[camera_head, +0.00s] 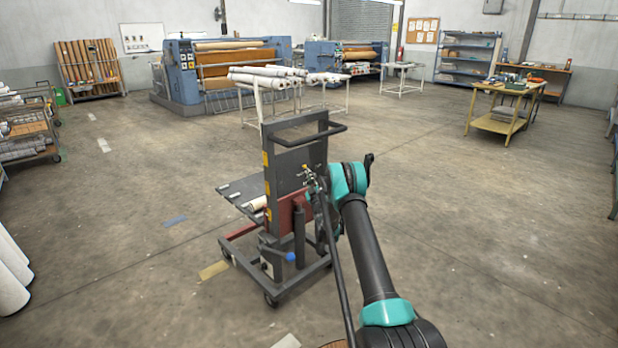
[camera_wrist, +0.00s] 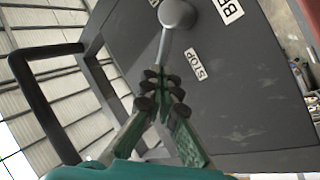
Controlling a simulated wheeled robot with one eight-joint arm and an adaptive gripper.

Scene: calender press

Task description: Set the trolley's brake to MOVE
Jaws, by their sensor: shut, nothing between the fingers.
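The trolley (camera_head: 297,158) stands mid-floor, with an upright dark grey panel, a push handle and a low shelf. In the wrist view its panel (camera_wrist: 240,95) fills much of the picture. On it is a brake lever with a round grey knob (camera_wrist: 177,14) and a thin pale rod (camera_wrist: 163,45). No MOVE label is readable. My gripper (camera_wrist: 160,83) is shut and empty, fingertips by the rod's lower end; I cannot tell whether they touch. In the head view my gripper (camera_head: 310,174) is at the panel.
The trolley's push handle (camera_wrist: 25,85) stands left of my gripper in the wrist view. A blue part (camera_head: 291,257) is low on the trolley. A white table with rolls (camera_head: 270,78) stands behind it. The floor (camera_head: 480,240) to the right is clear.

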